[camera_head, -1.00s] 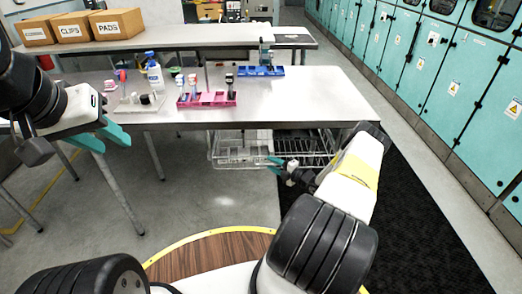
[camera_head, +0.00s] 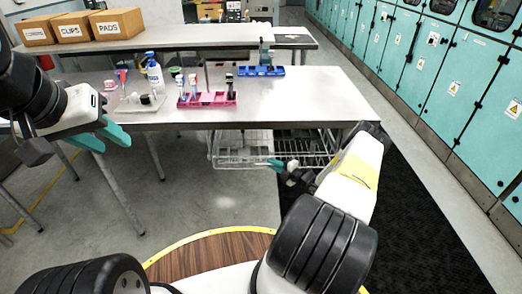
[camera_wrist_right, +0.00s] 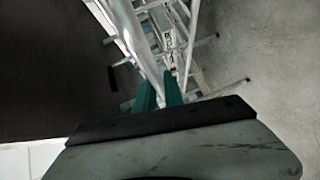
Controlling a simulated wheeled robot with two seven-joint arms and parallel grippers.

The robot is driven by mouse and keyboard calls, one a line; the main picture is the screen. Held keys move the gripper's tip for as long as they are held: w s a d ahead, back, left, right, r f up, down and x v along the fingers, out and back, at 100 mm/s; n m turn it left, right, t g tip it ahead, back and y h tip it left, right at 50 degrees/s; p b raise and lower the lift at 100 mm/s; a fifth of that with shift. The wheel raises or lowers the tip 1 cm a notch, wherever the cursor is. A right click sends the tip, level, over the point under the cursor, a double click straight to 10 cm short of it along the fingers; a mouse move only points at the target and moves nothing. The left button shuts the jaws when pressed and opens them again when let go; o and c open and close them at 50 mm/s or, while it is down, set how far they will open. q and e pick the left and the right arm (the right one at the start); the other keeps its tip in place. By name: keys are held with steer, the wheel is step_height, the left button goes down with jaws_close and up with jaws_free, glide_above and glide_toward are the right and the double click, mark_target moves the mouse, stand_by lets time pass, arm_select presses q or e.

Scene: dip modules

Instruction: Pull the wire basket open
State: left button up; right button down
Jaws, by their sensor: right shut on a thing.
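The wire basket (camera_head: 229,163) hangs under the front edge of the metal table, its front part showing below the tabletop. My right gripper (camera_head: 272,162) is at the basket's front, and part of the basket is hidden behind my right arm. In the right wrist view, the teal fingers (camera_wrist_right: 160,90) are closed around a pale metal bar (camera_wrist_right: 130,28) of the basket. My left gripper (camera_head: 103,137) is to the left, in front of the table, with its teal fingers apart and nothing between them.
The table (camera_head: 310,98) carries a pink tray (camera_head: 207,101), a blue tray (camera_head: 262,71), a white bottle (camera_head: 154,74) and small items. Table legs stand at the left. A black mat (camera_head: 420,240) lies at the right. The floor before the basket is clear.

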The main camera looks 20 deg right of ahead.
steer(key=shift+s, duration=0.15)
stand_by(0.8)
steer(key=s+a, duration=0.3)
steer(key=s, duration=0.7)
steer(key=s+a, duration=0.3)
steer(key=s, duration=0.8)
steer(key=s+a, duration=0.2)
steer(key=s, duration=0.8)
steer(key=shift+s+a, duration=0.2)
steer(key=shift+a, duration=0.2)
steer(key=c, duration=1.5)
jaws_free()
steer(key=shift+o, duration=0.2)
steer(key=v, duration=0.7)
steer(key=shift+s+d, duration=0.2)
steer(key=shift+s, duration=0.15)
